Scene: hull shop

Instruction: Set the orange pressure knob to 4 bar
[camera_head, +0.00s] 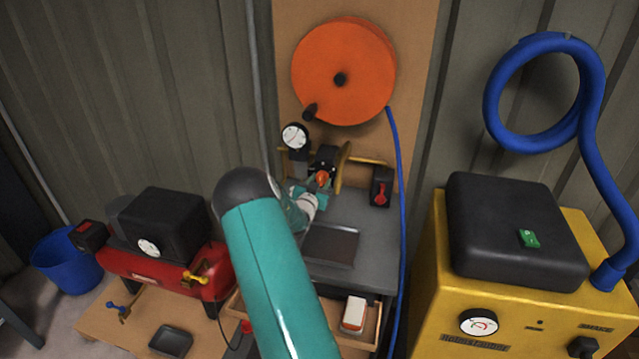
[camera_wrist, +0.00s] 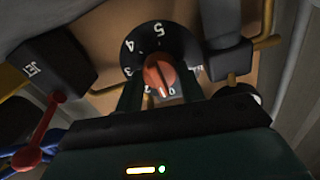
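The orange pressure knob (camera_wrist: 160,72) sits at the centre of a black dial (camera_wrist: 131,58) with white numbers; 5, 4 and 3 show at the top and left, with 1 and 0 at the bottom. Its white mark points down, close to the 0. In the head view the knob (camera_head: 321,179) shows on the regulator (camera_head: 327,156), just beyond my gripper. My gripper (camera_wrist: 160,88) is open, with one dark finger on each side of the knob's lower part. No clear contact shows.
A pressure gauge (camera_head: 295,136) stands left of the regulator, its reading too small to tell. A red-handled switch box (camera_head: 381,187) is on the right; its lever (camera_wrist: 45,135) shows in the wrist view. An orange hose reel (camera_head: 345,70) hangs above. A grey tray (camera_head: 331,245) lies below.

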